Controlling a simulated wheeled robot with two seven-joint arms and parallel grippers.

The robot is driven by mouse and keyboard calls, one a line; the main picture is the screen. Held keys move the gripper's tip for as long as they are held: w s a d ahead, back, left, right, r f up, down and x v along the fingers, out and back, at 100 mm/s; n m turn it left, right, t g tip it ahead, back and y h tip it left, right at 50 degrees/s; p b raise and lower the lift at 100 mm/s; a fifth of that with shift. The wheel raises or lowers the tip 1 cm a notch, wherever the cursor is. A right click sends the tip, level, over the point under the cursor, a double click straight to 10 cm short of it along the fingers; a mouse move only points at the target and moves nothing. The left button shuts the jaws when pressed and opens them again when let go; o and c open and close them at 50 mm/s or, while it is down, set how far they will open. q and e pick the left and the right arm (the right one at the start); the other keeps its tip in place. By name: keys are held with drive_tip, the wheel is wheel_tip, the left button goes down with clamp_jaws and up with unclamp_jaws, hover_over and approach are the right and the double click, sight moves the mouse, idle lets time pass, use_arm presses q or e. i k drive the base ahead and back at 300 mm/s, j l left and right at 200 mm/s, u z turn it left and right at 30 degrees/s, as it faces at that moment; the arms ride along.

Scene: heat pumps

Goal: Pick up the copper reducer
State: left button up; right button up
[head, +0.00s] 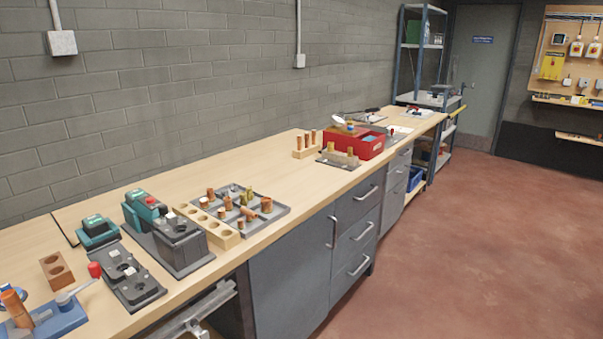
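A dark grey tray (276,217) lies on the long wooden bench and holds several small copper and brass-coloured fittings. One copper fitting (266,205) stands near the tray's right edge, and another copper piece (228,203) stands near its middle. The fittings are too small here to tell which one is the copper reducer. Neither of my grippers is in view.
A pale wooden block with holes (222,236) lies along the tray's front left. A green and grey machine (180,243) stands left of it. A red box (369,146) stands farther along the bench (302,181). The floor (460,240) to the right is clear.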

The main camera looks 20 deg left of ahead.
sight(210, 195)
drive_tip(key=u, duration=1.25)
drive_tip(key=i+l, duration=0.1)
drive_tip(key=l, duration=0.2)
drive_tip(key=i+l+u, duration=0.15)
drive_tip(key=l, duration=0.15)
